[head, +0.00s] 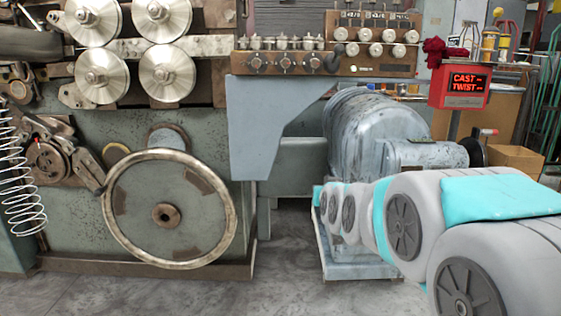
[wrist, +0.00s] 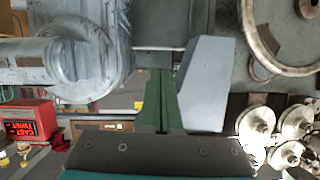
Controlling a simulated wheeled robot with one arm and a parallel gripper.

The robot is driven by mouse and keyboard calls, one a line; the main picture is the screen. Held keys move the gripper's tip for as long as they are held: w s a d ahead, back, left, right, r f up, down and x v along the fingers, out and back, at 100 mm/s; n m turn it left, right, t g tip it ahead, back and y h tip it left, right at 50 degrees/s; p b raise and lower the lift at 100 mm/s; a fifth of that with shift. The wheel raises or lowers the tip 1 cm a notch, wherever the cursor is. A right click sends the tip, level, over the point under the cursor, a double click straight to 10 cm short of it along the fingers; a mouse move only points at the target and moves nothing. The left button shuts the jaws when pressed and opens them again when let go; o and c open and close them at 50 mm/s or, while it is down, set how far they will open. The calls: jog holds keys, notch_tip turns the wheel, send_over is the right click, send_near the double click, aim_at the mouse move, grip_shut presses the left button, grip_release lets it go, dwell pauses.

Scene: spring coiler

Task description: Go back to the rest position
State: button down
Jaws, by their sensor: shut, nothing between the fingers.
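My arm reaches from the right edge of the head view toward the middle, with grey links and teal covers. Its far end is in front of the blue-grey motor housing (head: 375,125), and I cannot make out the fingers there. In the wrist view, the dark front of my gripper (wrist: 155,148) spans the lower edge, above a teal strip. It is shut and nothing shows held in it. The coiler machine (head: 70,225) stands ahead, with its large handwheel (head: 165,208) at left. The wrist view shows the scene upside down.
A grey bracket (head: 265,125) hangs under the control panel (head: 285,62); it also shows in the wrist view (wrist: 205,85). Steel feed rollers (head: 167,72) are upper left and a wire coil (head: 20,190) far left. A red display (head: 461,86) stands at right. Bare floor (head: 200,295) lies in front.

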jog(key=s+d+f+g+p, duration=0.15)
jog(key=s+f+g, duration=0.35)
jog(key=s, duration=0.7)
jog(key=s+d+f+g+p, duration=0.15)
jog(key=s+f+g, duration=0.35)
jog(key=s, duration=0.7)
jog(key=s+f+g+p, duration=0.1)
jog(key=s+g, duration=0.2)
jog(key=s, duration=0.8)
jog(key=s+d+f+g+p, duration=0.1)
jog(key=s+g, duration=0.2)
jog(key=s, duration=0.8)
jog(key=shift+s+d+f+h, duration=0.25)
jog(key=shift+s+f+h, duration=0.05)
jog(key=shift+s+h, duration=0.1)
jog(key=shift+w, duration=0.1)
